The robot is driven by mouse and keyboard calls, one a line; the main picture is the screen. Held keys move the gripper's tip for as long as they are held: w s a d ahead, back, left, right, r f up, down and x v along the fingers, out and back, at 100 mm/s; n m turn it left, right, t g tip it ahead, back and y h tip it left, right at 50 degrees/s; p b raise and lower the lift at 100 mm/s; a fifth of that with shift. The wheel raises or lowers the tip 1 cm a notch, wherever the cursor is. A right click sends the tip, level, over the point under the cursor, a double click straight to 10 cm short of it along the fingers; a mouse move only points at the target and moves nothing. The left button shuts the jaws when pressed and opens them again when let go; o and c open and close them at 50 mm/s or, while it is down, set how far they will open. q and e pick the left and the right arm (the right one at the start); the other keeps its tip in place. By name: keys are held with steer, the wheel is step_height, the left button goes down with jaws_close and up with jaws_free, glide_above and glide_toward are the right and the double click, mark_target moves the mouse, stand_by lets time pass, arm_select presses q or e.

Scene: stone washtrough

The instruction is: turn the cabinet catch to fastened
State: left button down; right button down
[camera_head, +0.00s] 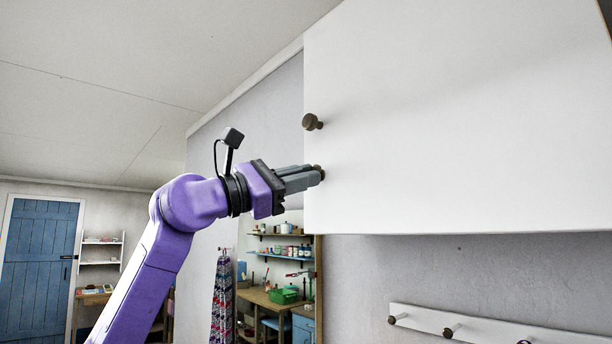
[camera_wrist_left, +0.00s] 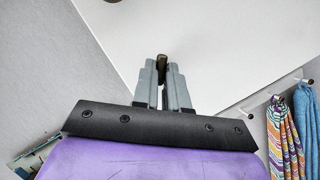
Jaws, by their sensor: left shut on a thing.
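The white cabinet (camera_head: 460,110) hangs on the wall at the right of the head view, its front flat and closed. A round dark brown knob (camera_head: 312,122) sticks out near its left edge. Below the knob is the small brown cabinet catch (camera_head: 320,172), mostly hidden by my gripper. My left gripper (camera_head: 316,176) reaches in from the left and is shut on the catch. In the left wrist view, the catch (camera_wrist_left: 162,62) shows as a brown piece between the two grey fingertips. Its exact turn is hard to tell. My right gripper is not in view.
A white peg rail (camera_head: 480,328) runs along the wall below the cabinet. In the left wrist view, a patterned cloth (camera_wrist_left: 281,140) and a blue towel (camera_wrist_left: 306,125) hang at the right. A blue door (camera_head: 38,270) and a wooden desk (camera_head: 265,298) stand far back.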

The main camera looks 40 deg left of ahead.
arm_select(q)
steer(key=m+g, duration=0.1)
steer(key=m, duration=0.2)
steer(key=r+m+g, duration=0.1)
steer(key=m, duration=0.3)
steer(key=m+g, duration=0.2)
steer(key=m, duration=0.2)
steer(key=shift+s+a+r+h, duration=0.1)
steer(key=shift+a+r+h, duration=0.05)
steer(key=shift+a+h, duration=0.25)
steer(key=c, duration=1.2)
jaws_free()
steer(key=shift+o, duration=0.2)
steer(key=shift+w, duration=0.25)
steer(key=b+v, duration=0.1)
steer(key=v, duration=0.9)
